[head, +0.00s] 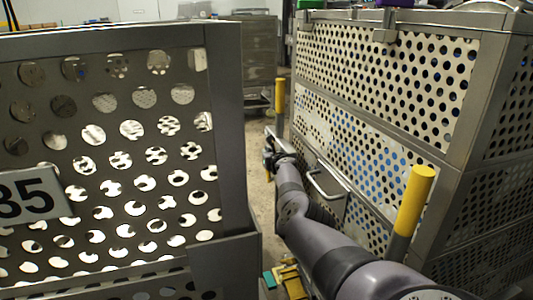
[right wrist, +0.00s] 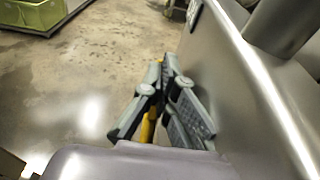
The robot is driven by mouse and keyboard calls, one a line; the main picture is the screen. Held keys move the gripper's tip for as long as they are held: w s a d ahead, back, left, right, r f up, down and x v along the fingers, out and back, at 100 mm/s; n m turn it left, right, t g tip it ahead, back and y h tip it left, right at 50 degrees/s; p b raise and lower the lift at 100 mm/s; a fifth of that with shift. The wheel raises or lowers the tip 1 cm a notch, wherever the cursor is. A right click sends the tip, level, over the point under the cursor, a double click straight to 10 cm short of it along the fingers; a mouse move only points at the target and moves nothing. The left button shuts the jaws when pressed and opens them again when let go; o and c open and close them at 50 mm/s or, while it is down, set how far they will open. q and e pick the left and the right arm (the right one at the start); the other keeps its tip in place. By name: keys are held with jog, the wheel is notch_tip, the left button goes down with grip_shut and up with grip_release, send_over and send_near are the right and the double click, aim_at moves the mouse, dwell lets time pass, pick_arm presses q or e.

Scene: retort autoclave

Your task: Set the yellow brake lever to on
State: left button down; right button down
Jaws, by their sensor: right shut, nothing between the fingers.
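My right arm reaches forward between two perforated metal baskets, and its gripper (head: 270,138) is beside the far end of the right basket. The right wrist view shows the same gripper (right wrist: 168,68) with its fingers shut and empty, close beside a smooth metal panel. A yellow bar (right wrist: 148,126) shows partly behind the fingers; I cannot tell whether it is the brake lever or whether they touch it. Yellow parts (head: 291,279) also show low between the baskets in the head view, partly hidden by my arm. My left gripper is not in view.
The left basket (head: 228,110) carries an "85" plate. The right basket (head: 465,100) has a handle (head: 327,182) on its side. Yellow-topped posts stand at its far end (head: 280,95) and near end (head: 416,198). Open concrete floor (right wrist: 90,75) lies left of the gripper.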

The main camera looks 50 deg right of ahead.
jog(key=shift+r, duration=0.1)
notch_tip(320, 180, up, 10)
dwell(0.6)
